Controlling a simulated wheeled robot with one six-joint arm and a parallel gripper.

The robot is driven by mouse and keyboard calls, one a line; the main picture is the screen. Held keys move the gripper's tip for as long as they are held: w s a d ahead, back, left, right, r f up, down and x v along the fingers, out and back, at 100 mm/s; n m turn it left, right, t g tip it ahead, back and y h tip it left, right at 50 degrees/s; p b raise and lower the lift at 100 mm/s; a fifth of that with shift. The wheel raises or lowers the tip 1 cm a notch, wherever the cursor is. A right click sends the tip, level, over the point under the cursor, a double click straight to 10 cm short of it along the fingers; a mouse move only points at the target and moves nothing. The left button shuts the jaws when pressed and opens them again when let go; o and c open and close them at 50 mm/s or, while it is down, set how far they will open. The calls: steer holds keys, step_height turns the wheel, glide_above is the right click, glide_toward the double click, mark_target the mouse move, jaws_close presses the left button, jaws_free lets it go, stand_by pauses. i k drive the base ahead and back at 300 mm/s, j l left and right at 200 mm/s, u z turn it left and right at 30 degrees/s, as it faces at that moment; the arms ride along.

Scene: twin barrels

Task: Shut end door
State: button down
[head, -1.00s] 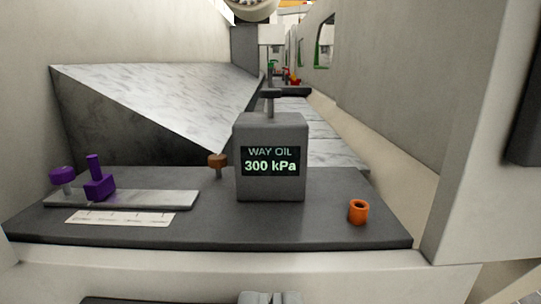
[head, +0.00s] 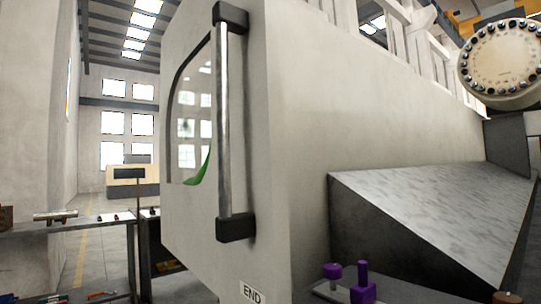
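The end door (head: 272,150) is a pale panel in the middle of the head view, with an "END" label (head: 252,294) low on its face. It has a dark-framed window (head: 192,115) and a long vertical metal handle (head: 224,130) with black mounts at both ends. The door stands at an angle, its handle side towards me, left of the machine's inside. I cannot tell from this view where its hinge is. My gripper is not in view, and nothing shows touching the handle.
Right of the door are a sloping grey metal cover (head: 440,215), purple clamps (head: 362,285) and a round toolholder disc (head: 500,62). A workbench (head: 70,222) with small parts stands at the left.

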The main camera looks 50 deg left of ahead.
mark_target(224, 215)
steer(key=u, duration=1.85)
